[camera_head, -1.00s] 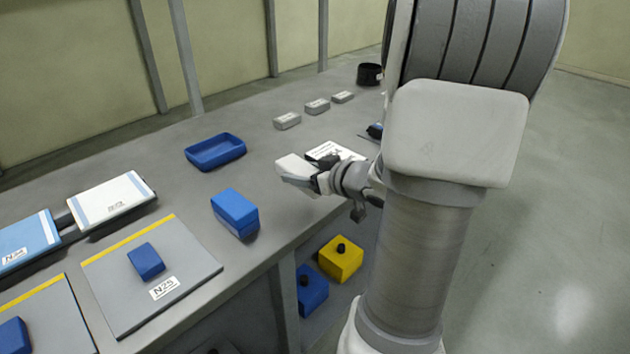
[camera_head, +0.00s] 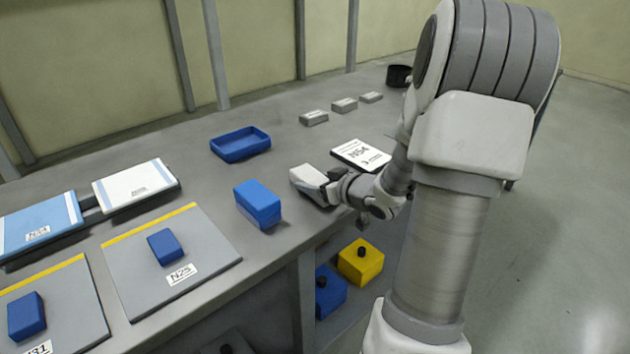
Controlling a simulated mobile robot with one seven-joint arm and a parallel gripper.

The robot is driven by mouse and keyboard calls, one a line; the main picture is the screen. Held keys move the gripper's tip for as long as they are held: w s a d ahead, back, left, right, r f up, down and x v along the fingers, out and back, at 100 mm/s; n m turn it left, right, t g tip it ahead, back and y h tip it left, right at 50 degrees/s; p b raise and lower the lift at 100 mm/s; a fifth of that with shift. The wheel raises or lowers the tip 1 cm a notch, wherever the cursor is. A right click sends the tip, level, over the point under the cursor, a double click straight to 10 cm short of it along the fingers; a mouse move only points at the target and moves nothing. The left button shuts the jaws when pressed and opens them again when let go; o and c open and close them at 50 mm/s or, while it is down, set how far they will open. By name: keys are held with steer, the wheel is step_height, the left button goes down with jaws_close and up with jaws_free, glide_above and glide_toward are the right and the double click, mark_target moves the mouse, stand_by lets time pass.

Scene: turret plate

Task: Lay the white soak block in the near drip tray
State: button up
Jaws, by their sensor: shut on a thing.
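The white soak block (camera_head: 309,181) is in my gripper (camera_head: 327,187), which is shut on its right end. The block is tilted, over the bench near its front edge. I cannot tell if it touches the bench. A blue open tray (camera_head: 239,155), the only drip tray I can make out, sits on the bench to the left of and behind the block. It looks empty. My gripper is apart from it, to its right.
A blue box (camera_head: 257,204) stands between the block and the grey plates (camera_head: 215,245). A white N54 card (camera_head: 361,154) lies behind my gripper. Several small grey blocks (camera_head: 344,105) lie at the back. A yellow box (camera_head: 361,262) sits below the bench.

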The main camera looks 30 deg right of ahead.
steer(key=o, duration=1.4)
steer(key=shift+f, duration=0.1)
